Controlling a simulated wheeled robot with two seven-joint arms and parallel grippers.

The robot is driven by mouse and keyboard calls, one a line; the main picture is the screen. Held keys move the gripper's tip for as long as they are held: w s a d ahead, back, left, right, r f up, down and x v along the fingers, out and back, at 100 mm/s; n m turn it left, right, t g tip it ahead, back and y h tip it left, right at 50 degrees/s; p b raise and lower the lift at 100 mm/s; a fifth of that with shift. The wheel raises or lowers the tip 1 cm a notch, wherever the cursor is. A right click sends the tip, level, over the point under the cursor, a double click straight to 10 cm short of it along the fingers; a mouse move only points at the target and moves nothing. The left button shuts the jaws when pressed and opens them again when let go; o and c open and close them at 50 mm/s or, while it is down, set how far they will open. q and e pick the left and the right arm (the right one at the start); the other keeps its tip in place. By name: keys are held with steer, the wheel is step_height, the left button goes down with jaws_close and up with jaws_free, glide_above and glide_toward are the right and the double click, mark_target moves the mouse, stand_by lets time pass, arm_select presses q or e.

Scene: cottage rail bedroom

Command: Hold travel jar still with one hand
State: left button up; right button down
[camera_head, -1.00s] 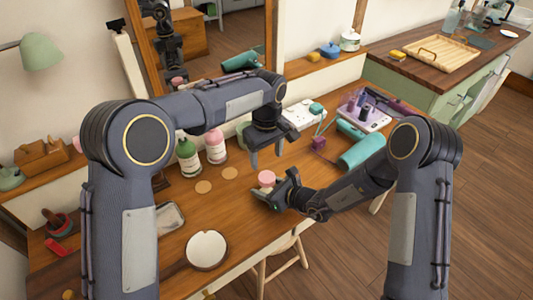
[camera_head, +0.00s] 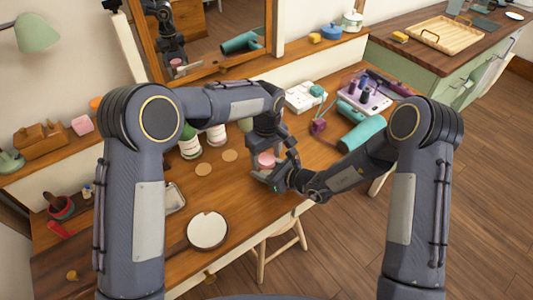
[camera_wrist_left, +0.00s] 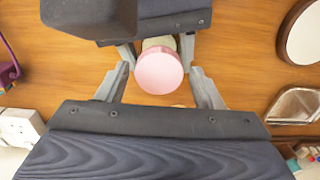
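The travel jar (camera_head: 266,160) stands on the wooden desk (camera_head: 235,190); its round pink lid (camera_wrist_left: 159,73) faces up in the left wrist view, with a pale body partly visible behind it. My left gripper (camera_head: 269,151) points down over the jar. Its fingers are apart on both sides of the lid, with gaps visible in the left wrist view. My right gripper (camera_head: 271,174) is low at the jar's near side. Its fingers (camera_wrist_left: 158,52) lie on both sides of the jar's body, close to it; whether they touch it is hidden by the lid.
A round hand mirror (camera_head: 207,230) and a small tray (camera_head: 174,198) lie left of the jar. Bottles (camera_head: 189,145) stand behind. A teal cylinder (camera_head: 364,134) and a lilac tray (camera_head: 371,102) are to the right. A stool (camera_head: 280,245) stands before the desk.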

arm_select(q)
steer(key=c, duration=0.9)
steer(key=m, duration=0.6)
steer(key=shift+m, duration=0.3)
steer(key=o, duration=1.1)
steer(key=shift+r, duration=0.1)
steer(key=shift+r, duration=2.2)
